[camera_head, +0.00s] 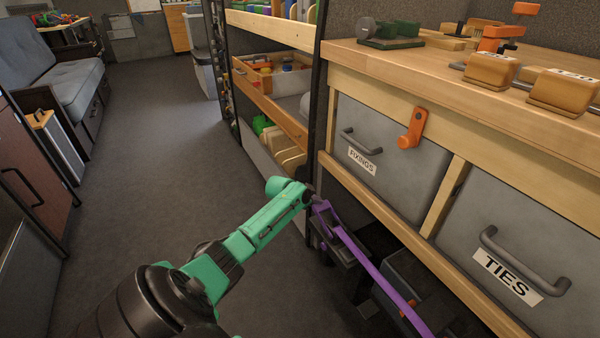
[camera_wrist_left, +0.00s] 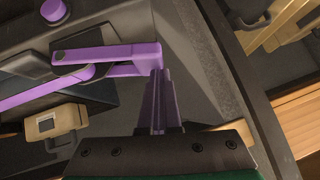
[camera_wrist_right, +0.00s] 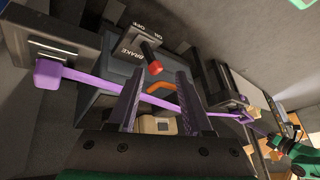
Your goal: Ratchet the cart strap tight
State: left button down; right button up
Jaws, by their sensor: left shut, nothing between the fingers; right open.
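The purple strap (camera_head: 385,280) runs across a dark cart under the bench. It also shows in the right wrist view (camera_wrist_right: 88,79), from a purple block (camera_wrist_right: 48,74) to the purple ratchet end. In the left wrist view the purple ratchet lever (camera_wrist_left: 105,55) has a dark slot, and the strap (camera_wrist_left: 50,90) lies beside it. My left gripper (camera_wrist_left: 158,75) is shut and empty, its tips at the lever's right end; whether they touch I cannot tell. My right gripper (camera_wrist_right: 155,78) is open above the cart, with the strap passing beyond its fingers. It does not show in the head view.
The cart carries a BRAKE lever with a red knob (camera_wrist_right: 152,67) and an orange handle (camera_wrist_right: 160,88). Above are the wooden bench (camera_head: 500,90) and grey drawers labelled FIXINGS (camera_head: 385,145) and TIES (camera_head: 530,240). The floor (camera_head: 160,150) at left is clear.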

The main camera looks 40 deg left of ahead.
jog(key=s+d+r+g+h+p, duration=0.2)
jog(key=s+d+r+g+p, duration=0.15)
jog(key=s+d+r, duration=0.2)
pick_arm(q)
jog(key=w+a+r+p+v, duration=0.1)
jog(key=p+v, duration=0.1)
jog(key=v, duration=0.8)
jog(key=shift+s+r, duration=0.25)
jog(key=shift+r, duration=0.05)
pick_arm(e)
notch_tip(320, 180, down, 9)
jog(key=w+d+m+h, duration=0.1)
jog(key=shift+d+f+g, duration=0.2)
jog(key=shift+d+g, duration=0.05)
jog(key=shift+g, duration=0.1)
jog(key=shift+w, duration=0.1)
